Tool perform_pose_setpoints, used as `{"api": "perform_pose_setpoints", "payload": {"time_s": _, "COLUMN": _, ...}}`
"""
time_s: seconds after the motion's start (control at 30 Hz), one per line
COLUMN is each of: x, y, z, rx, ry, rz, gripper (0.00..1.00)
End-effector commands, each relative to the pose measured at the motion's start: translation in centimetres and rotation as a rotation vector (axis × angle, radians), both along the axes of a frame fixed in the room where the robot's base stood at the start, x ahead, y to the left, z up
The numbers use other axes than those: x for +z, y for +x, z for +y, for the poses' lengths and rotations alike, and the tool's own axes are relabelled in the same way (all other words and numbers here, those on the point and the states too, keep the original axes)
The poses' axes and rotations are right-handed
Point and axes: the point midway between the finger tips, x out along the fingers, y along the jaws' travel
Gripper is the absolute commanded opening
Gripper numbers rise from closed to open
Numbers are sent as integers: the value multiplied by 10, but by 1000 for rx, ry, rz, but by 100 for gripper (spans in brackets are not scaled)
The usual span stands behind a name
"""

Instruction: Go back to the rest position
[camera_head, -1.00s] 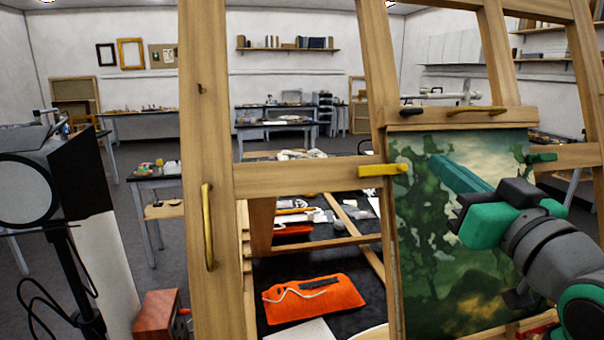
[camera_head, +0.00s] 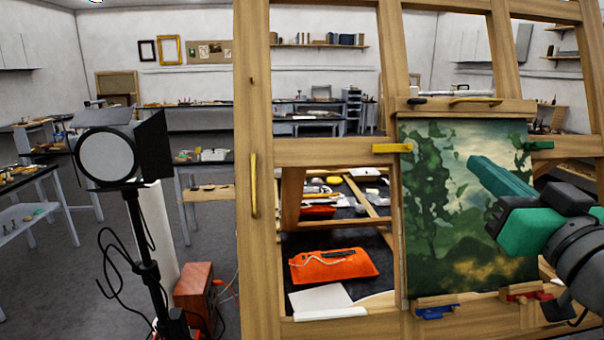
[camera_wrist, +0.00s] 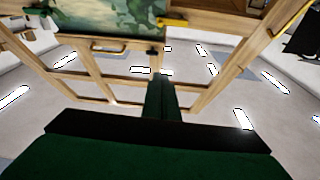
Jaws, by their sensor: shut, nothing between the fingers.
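My gripper (camera_head: 476,164) is at the right in the head view, its green fingers shut together with nothing between them. It points left and upward, in front of a green landscape painting (camera_head: 440,230) and apart from it as far as I can tell. The painting stands on a wooden easel frame (camera_head: 262,200). In the wrist view my gripper (camera_wrist: 160,78) points toward the easel (camera_wrist: 225,75), which appears upside down, with part of the painting (camera_wrist: 85,18) at the top.
A black studio lamp (camera_head: 108,155) on a stand is at the left, with a red-brown box (camera_head: 194,285) beside it. An orange pouch (camera_head: 335,266) lies on a dark surface behind the easel. Yellow (camera_head: 392,148) and green (camera_head: 540,146) clamps sit at the painting's upper edges.

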Motion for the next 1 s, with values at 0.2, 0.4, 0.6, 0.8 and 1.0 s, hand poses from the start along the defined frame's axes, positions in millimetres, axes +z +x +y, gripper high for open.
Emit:
{"api": "perform_pose_setpoints", "payload": {"time_s": 0.2, "x": -26, "y": 14, "z": 0, "rx": 2, "ry": 46, "rz": 0, "gripper": 0}}
{"api": "perform_pose_setpoints", "payload": {"time_s": 0.4, "x": -55, "y": 27, "z": 0, "rx": -2, "ry": 92, "rz": -4, "gripper": 0}}
{"api": "perform_pose_setpoints", "payload": {"time_s": 0.6, "x": -100, "y": 44, "z": 2, "rx": -11, "ry": 157, "rz": -2, "gripper": 0}}
{"api": "perform_pose_setpoints", "payload": {"time_s": 0.8, "x": -174, "y": 62, "z": 13, "rx": -36, "ry": 242, "rz": 9, "gripper": 0}}
{"api": "perform_pose_setpoints", "payload": {"time_s": 1.0, "x": -251, "y": 68, "z": 29, "rx": -75, "ry": 308, "rz": 30, "gripper": 0}}
